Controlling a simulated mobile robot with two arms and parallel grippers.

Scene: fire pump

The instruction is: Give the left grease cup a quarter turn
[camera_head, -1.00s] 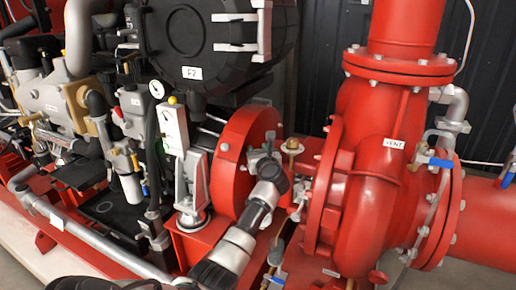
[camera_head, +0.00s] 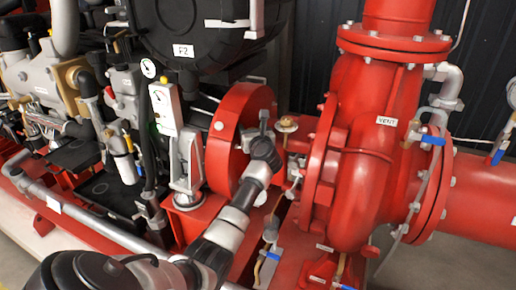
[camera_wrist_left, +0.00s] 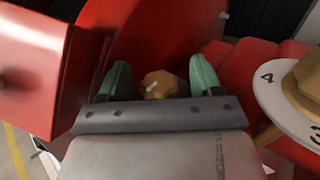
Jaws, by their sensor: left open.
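My left gripper (camera_head: 264,136) is in front of the red round housing, left of the pump. In the left wrist view the gripper (camera_wrist_left: 162,80) is open, its two green finger pads apart. A small brass faceted knob (camera_wrist_left: 160,86) shows between the pads, with a gap on each side. The gripper hides this knob in the head view. A second brass cup (camera_wrist_left: 306,78) on a white numbered dial is to the right of the fingers. It shows in the head view (camera_head: 286,122) just right of the gripper. Which cup is the left one is not labelled. My right gripper is not in view.
The red pump casing (camera_head: 360,190) stands close on the right. The red round housing (camera_head: 232,140) is close on the left. Valves with blue handles (camera_head: 274,256) sit low in front. A grey pipe (camera_head: 90,232) runs along the left front.

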